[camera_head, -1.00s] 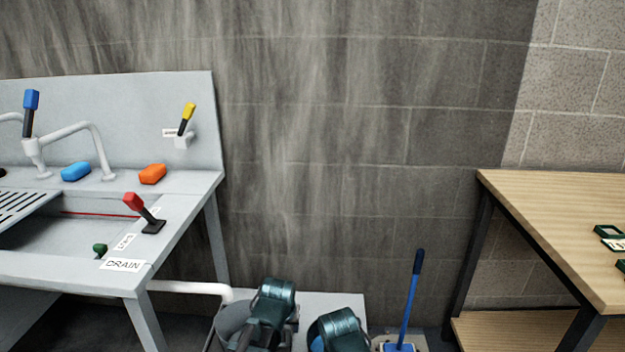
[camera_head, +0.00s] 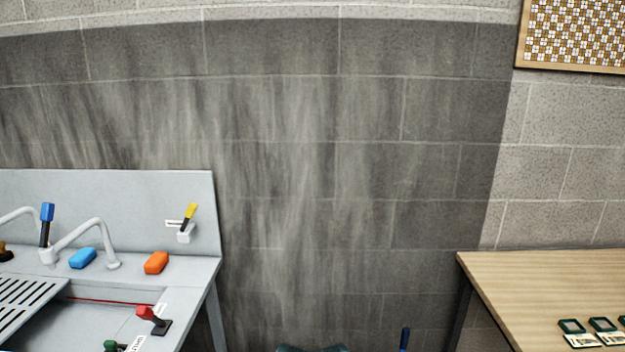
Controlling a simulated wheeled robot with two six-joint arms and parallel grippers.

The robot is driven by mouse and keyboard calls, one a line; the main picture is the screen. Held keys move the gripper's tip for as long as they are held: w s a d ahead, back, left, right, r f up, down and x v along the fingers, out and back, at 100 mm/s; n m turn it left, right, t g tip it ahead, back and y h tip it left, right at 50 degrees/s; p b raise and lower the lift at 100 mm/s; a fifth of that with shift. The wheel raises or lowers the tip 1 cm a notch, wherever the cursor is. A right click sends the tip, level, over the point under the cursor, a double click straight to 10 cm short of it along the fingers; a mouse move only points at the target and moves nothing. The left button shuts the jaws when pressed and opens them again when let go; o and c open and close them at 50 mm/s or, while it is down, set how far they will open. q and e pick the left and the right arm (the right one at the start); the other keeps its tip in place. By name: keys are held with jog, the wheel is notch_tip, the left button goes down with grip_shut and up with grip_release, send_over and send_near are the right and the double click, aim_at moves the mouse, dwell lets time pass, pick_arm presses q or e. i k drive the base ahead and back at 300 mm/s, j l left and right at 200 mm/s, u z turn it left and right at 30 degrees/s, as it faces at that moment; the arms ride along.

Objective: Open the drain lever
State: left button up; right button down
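A lever with a red handle (camera_head: 145,313) and a dark base stands on the right rim of the grey sink unit (camera_head: 192,293), at the lower left of the head view. Its handle leans to the left. White labels lie beside and below it, one partly cut off by the bottom edge. A small green knob (camera_head: 110,345) shows at the bottom edge, left of the lower label. Neither of my grippers is in view, and nothing touches the red lever.
A blue lever (camera_head: 46,222) and a yellow lever (camera_head: 189,213) are at the sink's back. Blue (camera_head: 83,258) and orange (camera_head: 156,263) blocks lie on its ledge. A wooden table (camera_head: 520,285) with several small framed pieces stands right. Bare wall lies between.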

aim_at(143, 311)
jog(key=j, duration=0.45)
jog(key=k+j+z, duration=0.15)
jog(key=j, duration=0.7)
jog(key=k+j+z, duration=0.15)
jog(key=j, duration=0.7)
jog(key=k+j+z, duration=0.1)
jog(key=j, duration=0.3)
jog(key=k+j+z, duration=0.1)
jog(key=j, duration=0.35)
jog(key=k+j, duration=0.15)
jog(key=j, duration=0.25)
jog(key=i+z, duration=0.05)
